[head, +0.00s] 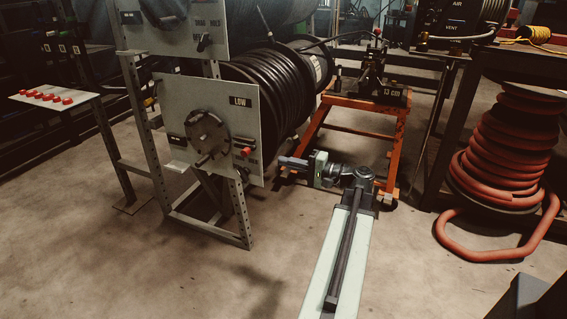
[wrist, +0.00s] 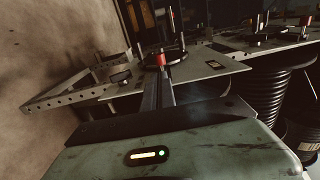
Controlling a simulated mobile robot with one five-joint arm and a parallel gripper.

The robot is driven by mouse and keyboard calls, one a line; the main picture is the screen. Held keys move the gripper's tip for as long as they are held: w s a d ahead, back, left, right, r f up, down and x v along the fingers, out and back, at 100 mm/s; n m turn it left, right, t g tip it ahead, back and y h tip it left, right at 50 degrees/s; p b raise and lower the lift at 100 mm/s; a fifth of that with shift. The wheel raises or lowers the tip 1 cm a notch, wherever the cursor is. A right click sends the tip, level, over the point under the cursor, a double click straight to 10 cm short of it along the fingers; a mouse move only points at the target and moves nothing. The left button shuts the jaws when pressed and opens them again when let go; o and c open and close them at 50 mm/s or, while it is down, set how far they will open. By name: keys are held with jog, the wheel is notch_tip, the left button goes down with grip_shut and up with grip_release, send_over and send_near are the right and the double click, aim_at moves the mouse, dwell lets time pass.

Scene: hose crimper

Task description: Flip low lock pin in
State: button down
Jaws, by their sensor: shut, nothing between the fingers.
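The low lock pin has a red grip (head: 245,151) and sits on the right side of the grey LOW panel (head: 222,85), right of the round black crank disc (head: 207,131). A red grip (wrist: 157,60), apparently this pin, shows in the wrist view just beyond my fingertips. My gripper (head: 284,161) is right of the panel, pointing left towards it. In the wrist view my gripper (wrist: 158,82) has its dark fingers together with nothing between them. Whether the fingertips touch the pin is not clear. The pin's base is hidden in the wrist view.
A black hose reel (head: 268,85) stands behind the panel on a perforated steel frame (head: 240,212). An orange stand (head: 357,104) is behind my arm. A red hose coil (head: 505,150) stands at right. A side table with red buttons (head: 48,97) is at left. The floor in front is clear.

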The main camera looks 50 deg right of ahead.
jog(key=x, duration=1)
jog(key=shift+w, duration=0.3)
